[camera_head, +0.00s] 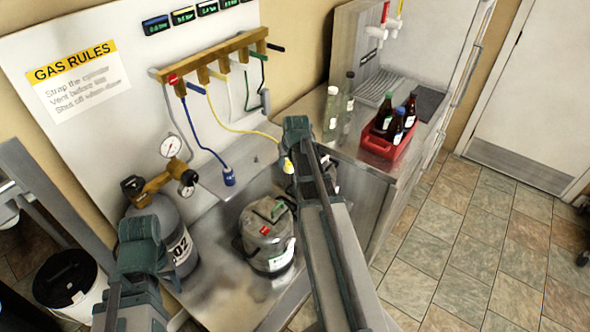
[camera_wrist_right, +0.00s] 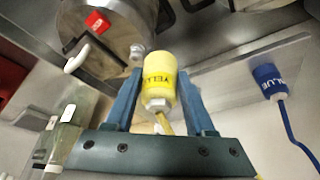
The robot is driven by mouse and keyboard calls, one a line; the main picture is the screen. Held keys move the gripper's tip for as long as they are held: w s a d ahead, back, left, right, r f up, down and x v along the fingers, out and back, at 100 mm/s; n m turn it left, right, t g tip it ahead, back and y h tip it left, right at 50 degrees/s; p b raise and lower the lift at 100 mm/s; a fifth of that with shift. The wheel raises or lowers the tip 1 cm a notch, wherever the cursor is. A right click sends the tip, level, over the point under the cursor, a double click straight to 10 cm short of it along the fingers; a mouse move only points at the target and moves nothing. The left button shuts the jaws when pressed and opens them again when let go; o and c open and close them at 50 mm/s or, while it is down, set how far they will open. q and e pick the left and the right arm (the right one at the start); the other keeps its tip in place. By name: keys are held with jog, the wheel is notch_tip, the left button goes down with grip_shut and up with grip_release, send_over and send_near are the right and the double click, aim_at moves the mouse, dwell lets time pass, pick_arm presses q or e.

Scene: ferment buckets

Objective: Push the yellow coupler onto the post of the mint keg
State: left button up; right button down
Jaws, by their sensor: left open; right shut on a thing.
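The yellow coupler (camera_wrist_right: 158,75) is held between the two blue-grey fingers of my right gripper (camera_wrist_right: 160,90), and its yellow hose trails away. The coupler also shows in the head view (camera_head: 288,165), beside my right arm. A steel keg (camera_head: 268,238) with a green-marked lid and a red tag stands on the steel surface below it. Part of another keg is hidden behind my right arm. In the right wrist view a keg top (camera_wrist_right: 105,35) with a red tag lies beyond the coupler, apart from it. I cannot tell which keg is mint. My left gripper (camera_head: 140,240) is at lower left, its fingers mostly hidden.
A grey gas cylinder (camera_head: 170,225) with gauges stands beside my left gripper. A red crate (camera_head: 385,146) with bottles sits on the right counter.

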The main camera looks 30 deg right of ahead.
jog(key=d+r, duration=0.1)
jog(key=w+d+r+p, duration=0.1)
jog(key=d, duration=0.1)
jog(key=d+r+p, duration=0.1)
jog(key=shift+w+d, duration=0.15)
jog(key=shift+d, duration=0.05)
jog(key=shift+d+f, duration=0.15)
jog(key=shift+f, duration=0.2)
jog(key=shift+f+b, duration=2.35)
jog(key=shift+b, duration=0.05)
jog(key=shift+f+b, duration=1.65)
jog(key=shift+b, duration=0.05)
dwell(1.8)
grip_release()
dwell(0.3)
jog(key=shift+r, duration=0.1)
